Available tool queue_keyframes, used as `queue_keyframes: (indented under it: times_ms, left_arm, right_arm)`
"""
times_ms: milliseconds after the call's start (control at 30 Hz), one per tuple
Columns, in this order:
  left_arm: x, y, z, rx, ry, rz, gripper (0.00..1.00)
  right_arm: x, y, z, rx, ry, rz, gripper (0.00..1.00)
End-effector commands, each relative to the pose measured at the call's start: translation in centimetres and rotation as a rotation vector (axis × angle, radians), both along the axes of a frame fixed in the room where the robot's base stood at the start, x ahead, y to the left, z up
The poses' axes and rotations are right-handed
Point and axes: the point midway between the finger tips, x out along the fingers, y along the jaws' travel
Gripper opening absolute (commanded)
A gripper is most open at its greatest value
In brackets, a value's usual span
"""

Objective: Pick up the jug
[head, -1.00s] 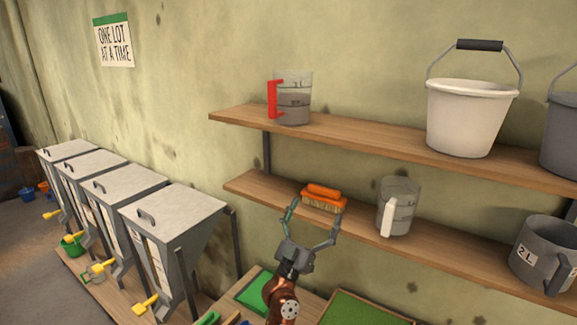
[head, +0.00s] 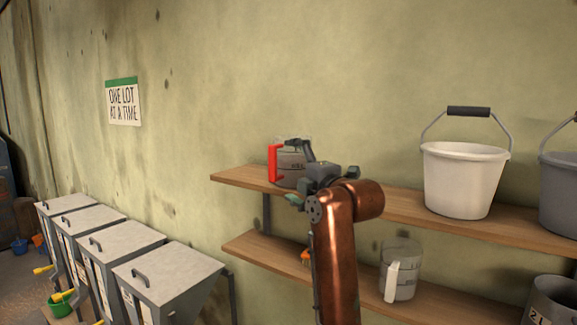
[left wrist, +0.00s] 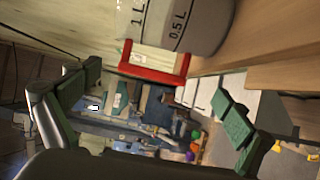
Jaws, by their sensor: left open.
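A clear jug (head: 292,160) with a red handle stands upright on the left end of the upper shelf. Its red handle (head: 274,163) faces left. My left gripper (head: 297,174) is in front of the jug, and its fingers cover part of the jug's body. In the left wrist view the jug body (left wrist: 178,28) with litre marks shows at the top, and the red handle (left wrist: 150,75) lies between the two spread green-padded fingers of the left gripper (left wrist: 160,105). The fingers are open and hold nothing. My right gripper is not in view.
The wooden upper shelf (head: 400,208) also holds a white bucket (head: 462,180) and a grey bucket (head: 560,185). A white-handled jug (head: 402,268) and a mostly hidden orange brush (head: 306,257) are on the lower shelf. Grey hoppers (head: 170,270) stand at left.

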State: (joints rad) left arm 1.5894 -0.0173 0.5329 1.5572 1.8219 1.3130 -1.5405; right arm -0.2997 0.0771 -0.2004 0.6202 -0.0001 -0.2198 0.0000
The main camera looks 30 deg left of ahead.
Motion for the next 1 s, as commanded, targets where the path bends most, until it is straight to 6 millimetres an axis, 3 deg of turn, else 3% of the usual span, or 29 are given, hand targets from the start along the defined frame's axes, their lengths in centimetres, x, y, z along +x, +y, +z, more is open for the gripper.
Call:
queue_keyframes:
  times_ms: [600,867,1000]
  left_arm:
    - [3.5,6.1,0.9,0.001,0.001,0.004,0.97]
    - [3.6,6.3,0.7,0.0,-0.001,0.003,0.96]
    - [3.6,6.3,0.7,0.0,-0.001,0.003,0.87]
  right_arm:
    - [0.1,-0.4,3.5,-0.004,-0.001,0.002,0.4]
    - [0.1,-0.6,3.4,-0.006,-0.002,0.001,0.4]
    - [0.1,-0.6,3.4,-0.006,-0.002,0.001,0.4]
